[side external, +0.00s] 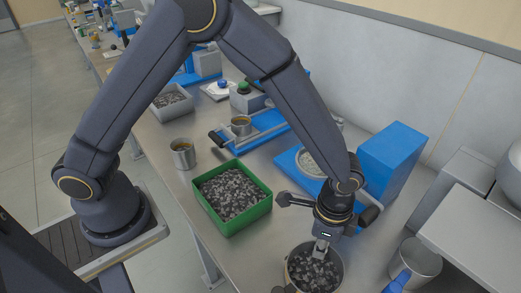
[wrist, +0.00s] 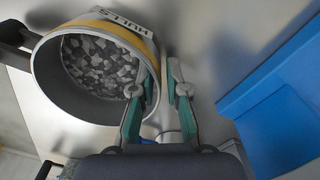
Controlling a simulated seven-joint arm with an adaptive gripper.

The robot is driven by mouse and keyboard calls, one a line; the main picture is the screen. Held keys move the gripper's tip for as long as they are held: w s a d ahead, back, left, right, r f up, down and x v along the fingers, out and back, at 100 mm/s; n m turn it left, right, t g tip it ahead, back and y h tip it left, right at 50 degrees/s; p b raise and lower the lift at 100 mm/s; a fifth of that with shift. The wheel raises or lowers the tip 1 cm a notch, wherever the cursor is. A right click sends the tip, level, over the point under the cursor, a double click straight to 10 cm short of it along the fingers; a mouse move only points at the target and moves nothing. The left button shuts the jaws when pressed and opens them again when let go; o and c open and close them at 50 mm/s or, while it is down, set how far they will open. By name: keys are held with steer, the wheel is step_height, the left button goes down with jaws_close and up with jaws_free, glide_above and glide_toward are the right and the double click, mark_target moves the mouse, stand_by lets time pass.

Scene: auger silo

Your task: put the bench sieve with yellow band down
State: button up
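The bench sieve with yellow band (wrist: 152,48) fills the upper left of the wrist view. It is a round grey pan with a dark handle, a lettered plate on its rim and grey-black chunks inside. It also shows at the bottom of the side view (side external: 342,270), roughly upright. My gripper (wrist: 161,72) has one green finger inside the sieve's wall and one outside, and looks shut on that wall. In the side view my gripper (side external: 321,250) points down at the sieve's far rim. Whether the sieve's underside touches the bench cannot be told.
A green tray (side external: 263,205) of dark chunks stands left of the sieve. A blue box (side external: 393,158) and a round pan on a blue base (side external: 285,160) stand behind. A metal bucket (side external: 416,266) is to the right. A metal cup (side external: 183,155) stands farther left.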

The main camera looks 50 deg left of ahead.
steer(key=shift+o, duration=1.2)
step_height(320, 180, up, 12)
steer(key=a+r+n+t, duration=0.1)
steer(key=a+r+n, duration=0.2)
steer(key=a+r, duration=0.5)
steer(key=s+a+r+n+t, duration=0.2)
steer(key=s+a+n, duration=0.2)
steer(key=a, duration=0.5)
steer(key=s+a+r+n+t, duration=0.2)
steer(key=s+a+r+n, duration=0.1)
steer(key=s+a+n, duration=0.2)
steer(key=s+a, duration=0.2)
steer(key=a, duration=0.2)
steer(key=shift+s+a+t, duration=0.15)
steer(key=shift+s+t, duration=0.05)
steer(key=shift+t, duration=0.2)
